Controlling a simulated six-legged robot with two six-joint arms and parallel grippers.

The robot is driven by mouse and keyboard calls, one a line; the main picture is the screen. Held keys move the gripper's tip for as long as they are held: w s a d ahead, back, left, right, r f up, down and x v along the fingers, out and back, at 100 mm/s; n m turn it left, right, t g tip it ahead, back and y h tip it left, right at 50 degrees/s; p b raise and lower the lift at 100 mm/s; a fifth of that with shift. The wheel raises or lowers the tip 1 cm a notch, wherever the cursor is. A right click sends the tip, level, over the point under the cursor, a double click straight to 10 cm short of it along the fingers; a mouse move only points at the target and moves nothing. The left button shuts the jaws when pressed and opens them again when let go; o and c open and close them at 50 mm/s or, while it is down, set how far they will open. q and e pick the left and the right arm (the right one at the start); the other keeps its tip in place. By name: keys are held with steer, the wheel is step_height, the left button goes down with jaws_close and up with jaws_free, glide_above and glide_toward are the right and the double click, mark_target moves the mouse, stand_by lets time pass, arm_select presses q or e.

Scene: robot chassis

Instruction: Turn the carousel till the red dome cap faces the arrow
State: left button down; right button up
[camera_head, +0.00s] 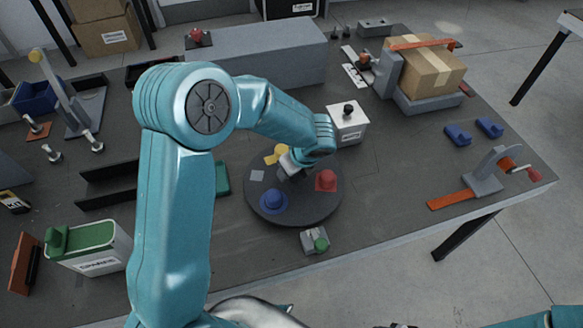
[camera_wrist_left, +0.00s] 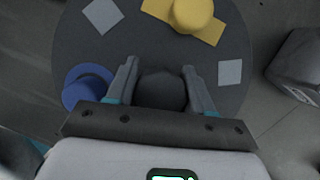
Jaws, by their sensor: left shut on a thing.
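The dark round carousel (camera_head: 300,212) lies on the bench and carries a red dome cap (camera_head: 326,181) at its right, a blue dome cap (camera_head: 273,201) at its front left and a yellow dome cap (camera_head: 275,155) at its back left. The blue cap (camera_wrist_left: 88,88) and yellow cap (camera_wrist_left: 193,14) also show in the left wrist view; the red one does not. My left gripper (camera_wrist_left: 160,82) is over the carousel's middle, its fingers shut on the dark round centre knob (camera_wrist_left: 161,92). I cannot make out the arrow. My right gripper is not in view.
A small grey block with a green knob (camera_head: 320,243) stands close in front of the carousel. A white box with a black knob (camera_head: 347,124) stands behind it to the right. A green-topped container (camera_head: 92,245) is at the left.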

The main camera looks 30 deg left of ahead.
arm_select(q)
steer(key=shift+s+d+f+m+t+h, duration=0.15)
steer(key=shift+m+t+h, duration=0.1)
steer(key=shift+m, duration=0.6)
steer(key=shift+w+d+f+m+t+h, duration=0.15)
steer(key=shift+m+t, duration=0.1)
steer(key=shift+m, duration=0.6)
steer(key=shift+r+m+t+h+p, duration=0.1)
steer(key=shift+m+t+h+p, duration=0.35)
steer(key=shift+m, duration=0.95)
steer(key=shift+m+t+h+p, duration=0.25)
steer(key=shift+m+h+p, duration=0.45)
steer(key=shift+m, duration=1)
steer(key=shift+d+m+h+p, duration=0.1)
steer(key=shift+m+h+p, duration=0.15)
steer(key=shift+m+p, duration=0.8)
steer(key=shift+m, duration=0.65)
steer(key=shift+c, duration=2.4)
jaws_free()
steer(key=shift+w, duration=0.1)
steer(key=shift+r, duration=0.1)
